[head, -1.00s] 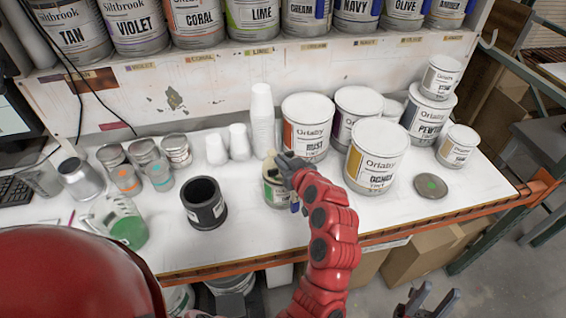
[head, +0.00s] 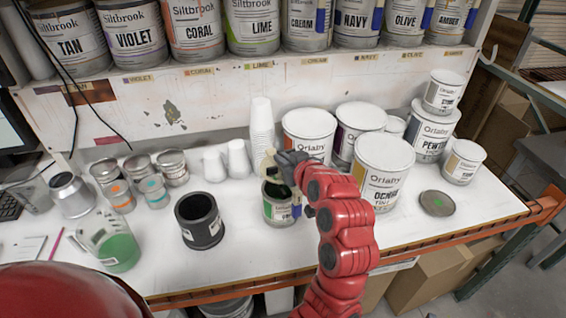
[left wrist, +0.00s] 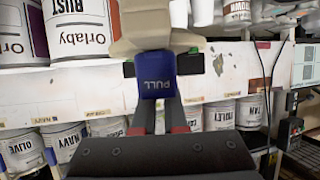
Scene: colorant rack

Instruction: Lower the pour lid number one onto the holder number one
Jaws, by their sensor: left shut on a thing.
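My left gripper (head: 291,170) is shut on the blue tab marked PULL (left wrist: 157,82) of a beige pour lid (left wrist: 155,32). In the head view a bit of the pour lid (head: 269,159) shows left of the fingertips, above a small open can (head: 277,212) with a dark rim and green label. The fingers and wrist partly cover this can. I cannot tell any gap between lid and can. A black open cup (head: 200,224) with a white label stands to the left. I cannot tell which is holder number one. My right gripper is out of view.
Large white-lidded cans (head: 384,168) crowd the right and back. Paper cups (head: 262,130) stand behind the gripper. Small tins (head: 141,167) and a green-filled jug (head: 115,243) are at left. A round lid (head: 437,203) lies at right. Bare white bench shows around the black cup.

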